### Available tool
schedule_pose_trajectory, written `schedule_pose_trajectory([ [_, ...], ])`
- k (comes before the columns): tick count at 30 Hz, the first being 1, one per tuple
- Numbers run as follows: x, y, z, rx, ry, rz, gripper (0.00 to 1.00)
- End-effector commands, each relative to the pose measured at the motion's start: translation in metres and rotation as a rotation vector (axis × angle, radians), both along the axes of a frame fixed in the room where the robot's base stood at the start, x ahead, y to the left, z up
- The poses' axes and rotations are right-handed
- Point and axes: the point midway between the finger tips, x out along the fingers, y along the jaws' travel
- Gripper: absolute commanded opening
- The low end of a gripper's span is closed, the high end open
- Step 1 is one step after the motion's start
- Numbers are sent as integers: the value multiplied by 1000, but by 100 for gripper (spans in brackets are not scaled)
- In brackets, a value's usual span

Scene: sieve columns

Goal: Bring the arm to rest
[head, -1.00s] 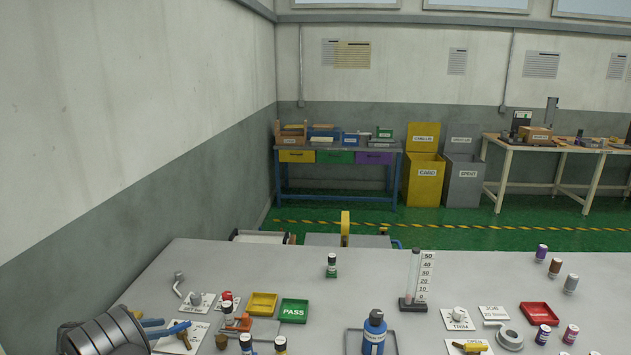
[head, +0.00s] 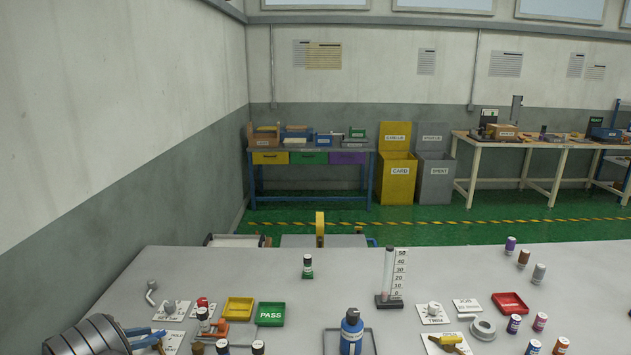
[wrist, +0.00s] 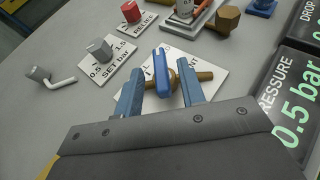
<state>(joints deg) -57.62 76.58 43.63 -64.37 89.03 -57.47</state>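My gripper (wrist: 160,90) shows in the wrist view with its two blue fingers apart. A blue lever handle (wrist: 161,72) on a brass-coloured valve stands between the fingers, with a visible gap on each side. The valve sits on a white card (wrist: 207,75), whose lettering is partly hidden. In the head view my gripper (head: 150,335) is at the lower left, low over the same card (head: 173,344). The dark rounded end of my arm fills that corner and hides part of the table.
A grey knob (wrist: 99,48) on a card, a bent metal lever (wrist: 50,77) and a red button (wrist: 131,12) are close by. Dark display boxes (wrist: 297,95) stand at the right. A yellow tray (head: 238,308) and green PASS tray (head: 270,314) lie farther right.

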Motion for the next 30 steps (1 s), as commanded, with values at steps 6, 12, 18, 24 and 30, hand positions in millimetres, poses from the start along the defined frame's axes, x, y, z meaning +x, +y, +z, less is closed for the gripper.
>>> schedule_pose_trajectory([
  [6,-27,29,16,1,-1,5,36],
  [12,-54,54,31,2,0,4,36],
  [18,-80,81,46,1,-1,4,36],
  [24,-106,106,62,2,-1,2,36],
  [30,-78,77,46,-4,1,-2,36],
])
